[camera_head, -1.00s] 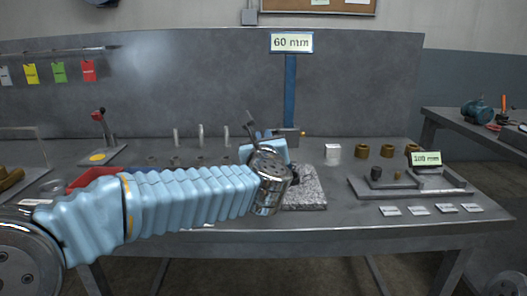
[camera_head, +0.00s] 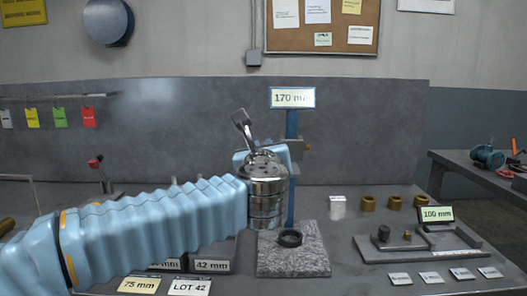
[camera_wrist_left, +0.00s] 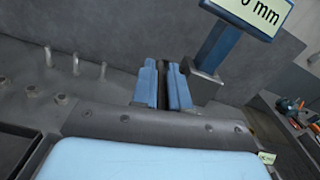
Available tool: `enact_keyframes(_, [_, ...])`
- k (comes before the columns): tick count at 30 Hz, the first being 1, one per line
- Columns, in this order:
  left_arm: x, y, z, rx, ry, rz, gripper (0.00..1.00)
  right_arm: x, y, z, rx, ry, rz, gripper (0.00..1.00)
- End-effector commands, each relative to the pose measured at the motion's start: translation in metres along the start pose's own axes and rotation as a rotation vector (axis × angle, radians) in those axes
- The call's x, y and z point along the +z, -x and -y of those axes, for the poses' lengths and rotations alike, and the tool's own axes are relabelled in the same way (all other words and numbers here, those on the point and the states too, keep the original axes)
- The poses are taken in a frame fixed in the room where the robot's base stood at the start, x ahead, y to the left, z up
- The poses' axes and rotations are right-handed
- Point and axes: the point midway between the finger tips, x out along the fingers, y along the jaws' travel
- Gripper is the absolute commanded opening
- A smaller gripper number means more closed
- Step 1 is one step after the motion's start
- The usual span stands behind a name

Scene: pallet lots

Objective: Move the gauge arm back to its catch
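The gauge stands at the bench's middle: a blue post (camera_head: 291,200) with a display (camera_head: 292,98) reading 170 mm, above a speckled stone base (camera_head: 290,262). A dark ring (camera_head: 290,239) lies on the base. The grey gauge arm (camera_head: 298,150) is high on the post, well above the ring; its grey block shows in the left wrist view (camera_wrist_left: 206,84). My left gripper (camera_wrist_left: 162,72) has its blue fingers close together at the arm, around a narrow dark strip. My wrist hides most of this grip in the head view. A catch cannot be made out. My right gripper is out of view.
At right are a white block (camera_head: 337,207), several brass rings (camera_head: 368,203) and a grey tray (camera_head: 420,250) with a 100 mm sign (camera_head: 437,214). Small labels lie in front. A red-knobbed lever (camera_head: 97,162) stands at left.

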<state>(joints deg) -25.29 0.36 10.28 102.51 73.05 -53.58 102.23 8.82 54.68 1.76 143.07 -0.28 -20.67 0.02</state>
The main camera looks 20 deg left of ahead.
Motion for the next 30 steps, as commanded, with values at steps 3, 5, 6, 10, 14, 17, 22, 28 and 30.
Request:
enact_keyframes(3, [0.004,0.001,0.0,-0.001,0.004,0.005,0.32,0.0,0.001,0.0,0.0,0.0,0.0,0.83])
enact_keyframes(5, [0.003,0.001,0.0,-0.001,0.003,0.004,0.38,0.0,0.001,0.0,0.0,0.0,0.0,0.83])
enact_keyframes(6, [0.003,0.001,0.0,-0.001,0.003,0.003,0.38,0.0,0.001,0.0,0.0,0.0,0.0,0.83])
enact_keyframes(10, [0.002,0.0,0.0,0.0,0.003,0.001,0.38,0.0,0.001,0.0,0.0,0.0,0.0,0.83])
enact_keyframes(14, [0.001,0.003,0.0,-0.001,0.003,0.001,0.38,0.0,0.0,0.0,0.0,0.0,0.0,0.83])
enact_keyframes(17, [0.001,0.014,0.0,-0.002,0.004,0.003,0.38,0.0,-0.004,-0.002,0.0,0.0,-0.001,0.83])
enact_keyframes(22, [-0.001,0.051,0.0,-0.004,0.005,0.003,0.38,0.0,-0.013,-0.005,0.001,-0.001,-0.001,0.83])
enact_keyframes(28, [0.0,0.1,0.0,-0.004,0.005,0.003,0.38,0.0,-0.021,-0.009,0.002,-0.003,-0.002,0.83])
enact_keyframes(30, [0.0,0.113,0.0,-0.003,0.003,0.003,0.38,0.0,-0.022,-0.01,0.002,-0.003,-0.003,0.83])
